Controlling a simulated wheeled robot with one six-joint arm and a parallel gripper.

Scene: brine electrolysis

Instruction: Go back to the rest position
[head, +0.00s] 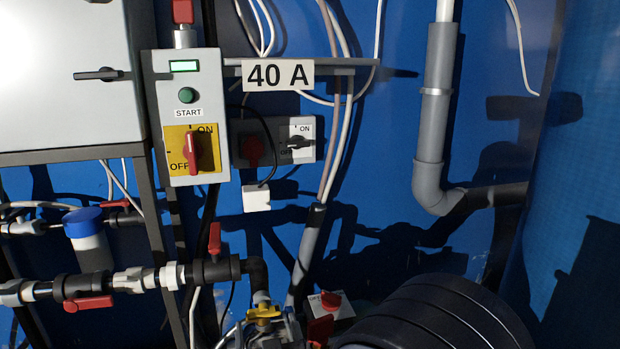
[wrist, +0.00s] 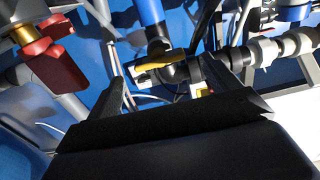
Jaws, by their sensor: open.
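My gripper (wrist: 162,72) shows in the wrist view with its two dark fingers spread apart. Nothing is clamped between them. A yellow valve handle (wrist: 160,63) appears in the gap between the fingertips; I cannot tell how far beyond them it lies. In the head view a yellow valve handle (head: 263,313) sits on the pipework at bottom centre. My gripper does not show clearly in the head view. A large dark rounded part of my own arm fills the bottom right there.
A control box (head: 188,115) with a red rotary switch (head: 197,151) hangs on the blue wall. Red valve handles (head: 88,304) and pipes run along the lower left. A grey pipe (head: 433,110) descends at right. A red part (wrist: 58,66) is close at left in the wrist view.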

